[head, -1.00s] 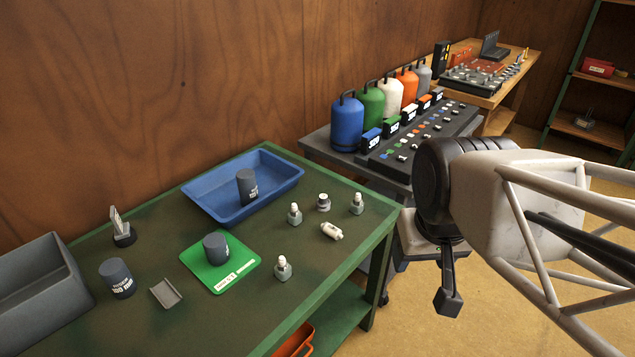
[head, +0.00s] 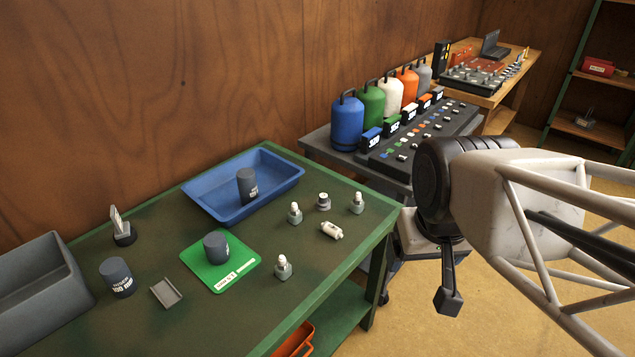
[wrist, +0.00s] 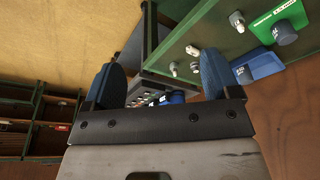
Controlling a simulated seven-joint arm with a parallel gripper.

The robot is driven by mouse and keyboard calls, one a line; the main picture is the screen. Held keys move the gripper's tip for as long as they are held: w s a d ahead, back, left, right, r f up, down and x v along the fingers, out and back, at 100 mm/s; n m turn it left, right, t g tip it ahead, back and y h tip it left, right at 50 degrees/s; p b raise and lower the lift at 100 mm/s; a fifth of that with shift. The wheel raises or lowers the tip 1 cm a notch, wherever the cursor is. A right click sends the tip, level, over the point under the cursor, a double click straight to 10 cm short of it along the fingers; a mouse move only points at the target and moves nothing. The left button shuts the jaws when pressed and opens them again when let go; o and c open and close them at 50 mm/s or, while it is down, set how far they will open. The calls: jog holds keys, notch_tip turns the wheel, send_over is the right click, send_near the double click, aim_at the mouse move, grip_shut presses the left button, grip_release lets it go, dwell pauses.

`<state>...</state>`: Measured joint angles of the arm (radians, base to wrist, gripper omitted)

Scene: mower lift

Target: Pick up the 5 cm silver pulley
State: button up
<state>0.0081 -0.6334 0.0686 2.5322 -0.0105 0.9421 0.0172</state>
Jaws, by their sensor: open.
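I cannot clearly make out which piece is the 5 cm silver pulley. A small round grey-and-white piece (head: 323,202) stands near the far right of the green table and may be it. Around it stand small white-topped pieces on grey bases (head: 294,213), and a white cylinder (head: 332,231) lies on its side. My gripper (wrist: 165,78) is open and empty, with its two blue fingers wide apart in the wrist view. In the head view it hangs right of the green table, over the floor side, and is partly hidden by my arm.
The green table (head: 190,318) also holds a blue tray (head: 215,203) and a green mat (head: 192,258), each with a dark cylinder. Another dark cylinder (head: 118,278), a bracket (head: 165,293) and a grey bin (head: 40,290) are at left. A grey bench (head: 318,143) with coloured canisters stands behind.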

jog(key=w+d+f+n+t+h, duration=0.2)
jog(key=w+f+n+h, duration=0.2)
jog(key=w+n, duration=0.55)
jog(key=w+d+f+n+t+h, duration=0.1)
jog(key=w+f+n+h, duration=0.3)
jog(key=w, duration=1.1)
jog(key=n+t+y, duration=0.4)
jog(key=n+t, duration=0.3)
jog(key=n, duration=1.2)
send_near(323, 200)
jog(key=shift+w+d+f, duration=0.2)
jog(key=shift+w+f, duration=0.25)
jog(key=shift+w, duration=0.1)
jog(key=shift+w, duration=0.1)
jog(key=shift+x, duration=3.3)
jog(key=shift+w, duration=0.1)
